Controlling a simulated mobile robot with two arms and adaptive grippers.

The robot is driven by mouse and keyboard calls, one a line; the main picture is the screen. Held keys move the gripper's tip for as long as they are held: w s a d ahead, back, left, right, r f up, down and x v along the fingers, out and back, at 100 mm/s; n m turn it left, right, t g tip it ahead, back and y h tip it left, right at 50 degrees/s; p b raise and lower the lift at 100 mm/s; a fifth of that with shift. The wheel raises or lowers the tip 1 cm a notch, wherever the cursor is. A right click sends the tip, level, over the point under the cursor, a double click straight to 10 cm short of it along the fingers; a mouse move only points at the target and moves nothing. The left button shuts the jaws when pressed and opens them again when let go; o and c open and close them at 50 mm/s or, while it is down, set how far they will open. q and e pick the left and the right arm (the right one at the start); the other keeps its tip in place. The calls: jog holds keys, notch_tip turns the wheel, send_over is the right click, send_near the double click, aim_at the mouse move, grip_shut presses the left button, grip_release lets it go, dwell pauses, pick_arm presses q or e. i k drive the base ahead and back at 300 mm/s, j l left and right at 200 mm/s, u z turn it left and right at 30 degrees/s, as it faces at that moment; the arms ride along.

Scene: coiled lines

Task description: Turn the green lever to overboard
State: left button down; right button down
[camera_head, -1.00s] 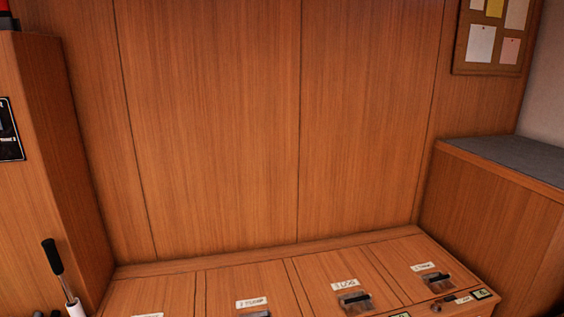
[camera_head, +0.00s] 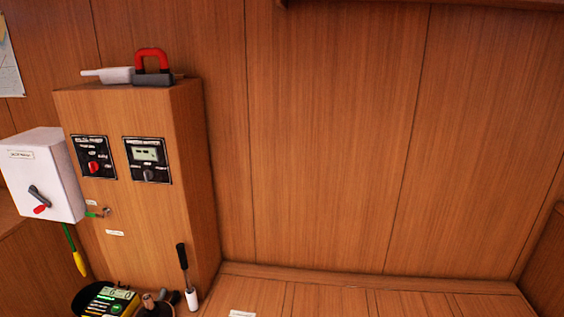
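A small lever with a green end (camera_head: 91,214) sits low on the front of the wooden cabinet (camera_head: 185,190), at the left in the head view. Its green end points left and a metal part is at its right. Small white labels (camera_head: 115,233) are above and below it, too small to read. Neither of my grippers is in view.
A white box (camera_head: 45,175) with a red-tipped rotary handle stands left of the lever. Two black panels (camera_head: 92,170) are above it. A green-and-yellow tool (camera_head: 74,250) hangs lower left. A meter (camera_head: 110,300) and a black-handled tool (camera_head: 186,275) are below.

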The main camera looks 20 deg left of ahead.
aim_at(89, 214)
jog(key=u, duration=1.05)
